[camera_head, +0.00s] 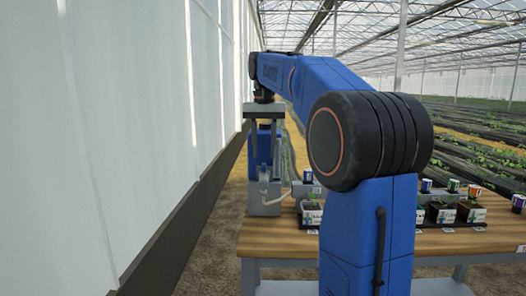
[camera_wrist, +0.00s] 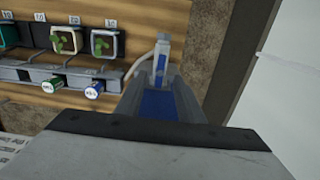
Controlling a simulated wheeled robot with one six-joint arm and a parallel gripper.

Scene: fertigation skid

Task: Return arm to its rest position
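My gripper (camera_head: 264,150) points down above the far left end of the table, at the end of my outstretched blue arm. In the wrist view, my gripper's (camera_wrist: 158,88) two grey fingers stand apart. A blue surface (camera_wrist: 158,104) shows between them; I cannot tell whether they touch it. A small white and blue bottle-like piece (camera_wrist: 161,62) with a pale hose (camera_wrist: 139,67) is just beyond the fingertips. In the head view, a grey fixture (camera_head: 263,198) stands below my gripper. My gripper's wide grey body hides much of the lower wrist view.
The wooden table (camera_head: 268,240) bears potted seedlings (camera_head: 312,213) in a rack and several small cans (camera_head: 474,191). A pale wall (camera_head: 120,130) runs close along the left. My arm hides the table's middle. Crop rows (camera_head: 480,140) lie behind.

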